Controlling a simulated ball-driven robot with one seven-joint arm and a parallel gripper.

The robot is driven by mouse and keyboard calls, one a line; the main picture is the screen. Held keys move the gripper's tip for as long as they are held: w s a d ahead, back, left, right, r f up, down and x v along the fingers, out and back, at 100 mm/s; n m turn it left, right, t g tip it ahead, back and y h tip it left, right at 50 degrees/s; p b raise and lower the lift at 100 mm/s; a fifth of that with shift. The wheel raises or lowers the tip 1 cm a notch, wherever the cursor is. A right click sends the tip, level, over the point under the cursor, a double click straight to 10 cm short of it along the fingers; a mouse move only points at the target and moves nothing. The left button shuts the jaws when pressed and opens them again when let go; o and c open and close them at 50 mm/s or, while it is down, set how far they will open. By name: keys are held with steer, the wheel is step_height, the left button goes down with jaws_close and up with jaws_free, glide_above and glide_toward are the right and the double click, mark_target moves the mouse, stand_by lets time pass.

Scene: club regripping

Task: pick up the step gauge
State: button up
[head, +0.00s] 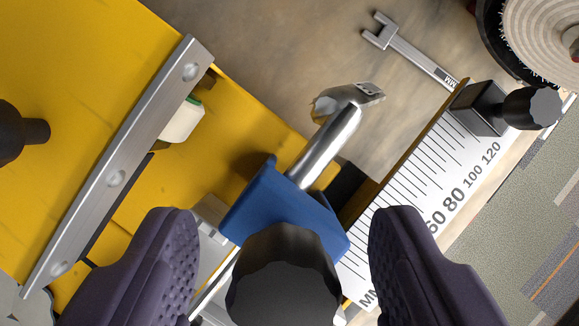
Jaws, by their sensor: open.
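A small grey metal gauge with a forked end and dark lettering, which I take for the step gauge (418,56), lies flat on the brownish bench top (260,45) at the upper right. Its fork points to the upper left, and its lettered end lies close to the edge of the white scale. My gripper (285,222) is open, with its two dark purple fingers low in the picture. It is well below and left of the gauge, with nothing held. A blue clamp block and a black knob show between the fingers.
The blue clamp block (262,205) holds a shiny metal shaft (328,140). The black knob (284,280) is in front of it. A white millimetre scale (425,185) with a black slider knob (532,108) runs diagonally. A tape roll (545,40) is upper right. Yellow plates fill the left.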

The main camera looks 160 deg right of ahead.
steer(key=shift+w+f, duration=0.1)
steer(key=shift+f, duration=0.2)
jaws_close()
steer(key=shift+r, duration=0.1)
